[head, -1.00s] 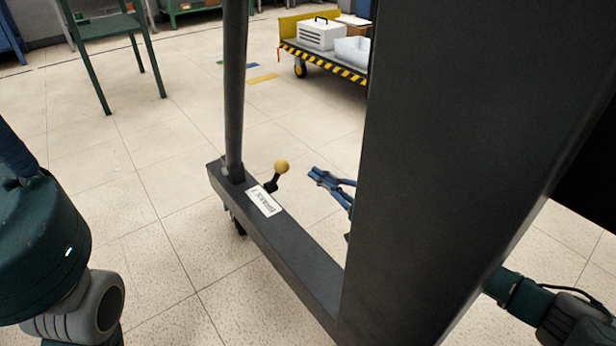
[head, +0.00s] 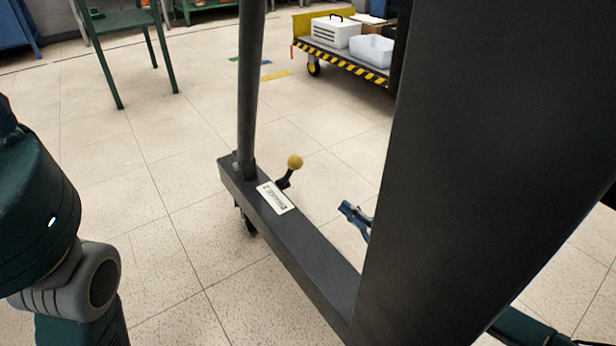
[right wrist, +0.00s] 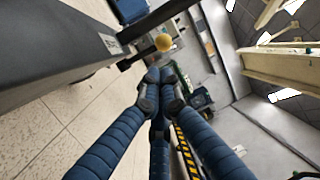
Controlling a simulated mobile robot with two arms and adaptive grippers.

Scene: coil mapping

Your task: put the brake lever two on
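The brake lever (head: 285,180) is a short dark stalk with a yellow ball knob, standing up from the dark foot beam of a frame. A white label lies on the beam beside it; its text is too small to read. In the right wrist view the yellow knob (right wrist: 163,42) is just beyond the fingertips, apart from them. My right gripper (head: 350,213) has blue fingers and is partly hidden behind the wide dark post. In the right wrist view its fingertips (right wrist: 160,78) are together, with nothing between them. My left gripper is outside the view; only my left arm shows.
The wide dark post (head: 480,150) blocks much of the head view's right side. A thinner post (head: 248,90) rises from the beam's far end. A trolley (head: 345,65) with boxes and a green stand (head: 120,22) are behind. Open tiled floor lies left.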

